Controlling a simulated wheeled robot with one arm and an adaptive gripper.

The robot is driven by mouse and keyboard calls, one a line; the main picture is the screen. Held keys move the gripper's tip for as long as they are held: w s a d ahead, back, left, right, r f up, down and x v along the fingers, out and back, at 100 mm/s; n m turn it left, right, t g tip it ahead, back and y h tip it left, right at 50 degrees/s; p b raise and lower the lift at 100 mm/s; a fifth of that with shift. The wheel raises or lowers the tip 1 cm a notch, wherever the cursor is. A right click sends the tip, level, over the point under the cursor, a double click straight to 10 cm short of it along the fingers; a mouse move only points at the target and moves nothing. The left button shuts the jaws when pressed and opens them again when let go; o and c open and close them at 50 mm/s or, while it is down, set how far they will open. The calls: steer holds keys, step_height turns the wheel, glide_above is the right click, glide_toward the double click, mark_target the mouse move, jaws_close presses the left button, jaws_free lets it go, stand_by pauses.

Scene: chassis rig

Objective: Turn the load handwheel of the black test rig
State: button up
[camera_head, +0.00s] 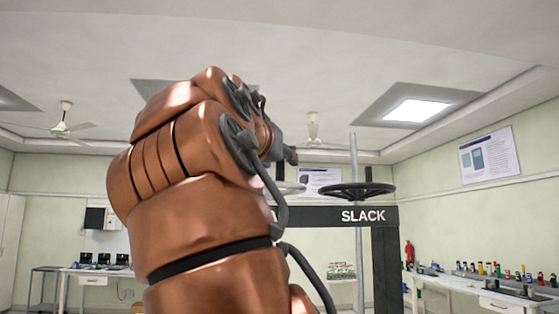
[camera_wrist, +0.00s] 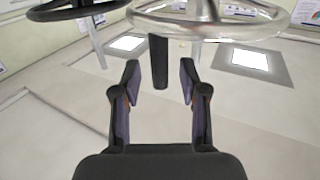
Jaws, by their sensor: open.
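The black test rig (camera_head: 386,265) stands behind my arm in the head view, its crossbar marked SLACK below a black handwheel (camera_head: 357,190). A pale silver handwheel (camera_head: 291,187) shows beside it, partly hidden by my arm; any label below it is hidden. In the wrist view the silver handwheel (camera_wrist: 235,22) spans the top, with a dark handle (camera_wrist: 158,62) at its rim. The black handwheel (camera_wrist: 70,10) is at upper left. My gripper (camera_wrist: 160,80) is open, its fingers either side of the handle in the picture. I see no contact; the depth between them is unclear.
A bench (camera_head: 470,293) with small coloured items runs along the right wall. Another bench (camera_head: 95,273) stands at the left. My arm blocks much of the middle of the head view.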

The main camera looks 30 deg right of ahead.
steer(key=v, duration=1)
steer(key=shift+s, duration=0.1)
steer(key=w+d+f+n+g+y, duration=0.1)
steer(key=d+f+n+g+y, duration=0.15)
steer(key=f, duration=0.95)
steer(key=w+d+f+n+g+y, duration=0.1)
steer(key=d+f+y, duration=0.15)
steer(key=f, duration=0.95)
steer(key=d+f+n+g+y, duration=0.2)
steer(key=f+y, duration=0.2)
steer(key=f, duration=0.9)
steer(key=s+a+f+n+g+y, duration=0.1)
steer(key=s+a+f, duration=0.3)
steer(key=f, duration=0.6)
steer(key=s+a+f+n+g+y, duration=0.2)
steer(key=s+a+f+g, duration=0.2)
steer(key=s+f, duration=0.5)
steer(key=s+a+f+n+g+y, duration=0.2)
steer(key=s+a+f, duration=0.2)
steer(key=s+f, duration=0.3)
step_height(320, 180, down, 4)
steer(key=shift+a+f, duration=0.1)
steer(key=shift+a, duration=0.2)
